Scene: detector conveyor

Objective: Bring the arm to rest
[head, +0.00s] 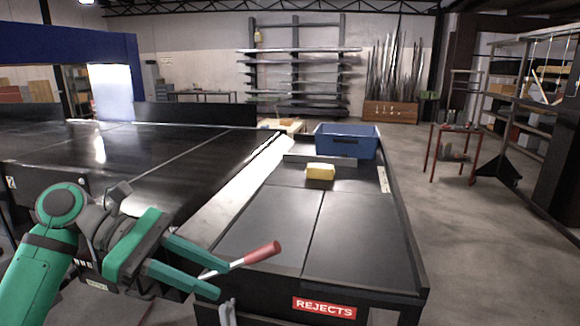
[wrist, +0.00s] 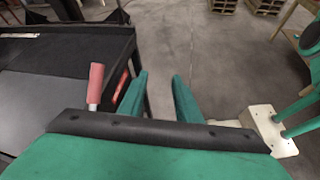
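My gripper (head: 224,279) is at the near left corner of the rejects table, with its two green fingers apart and nothing seen held. In the wrist view, the gap between the fingers (wrist: 160,78) shows only floor. A lever with a red handle (head: 262,253) leans up to the right just beyond the fingertips in the head view. In the wrist view, the red handle (wrist: 96,82) stands left of the fingers, apart from them.
The rejects table (head: 262,222) holds a yellow block (head: 320,172) and a blue bin (head: 347,146) at its far end. A dark conveyor (head: 150,160) runs on the left. Open floor (head: 465,240) lies to the right, with a red-legged stand (head: 432,155) farther back.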

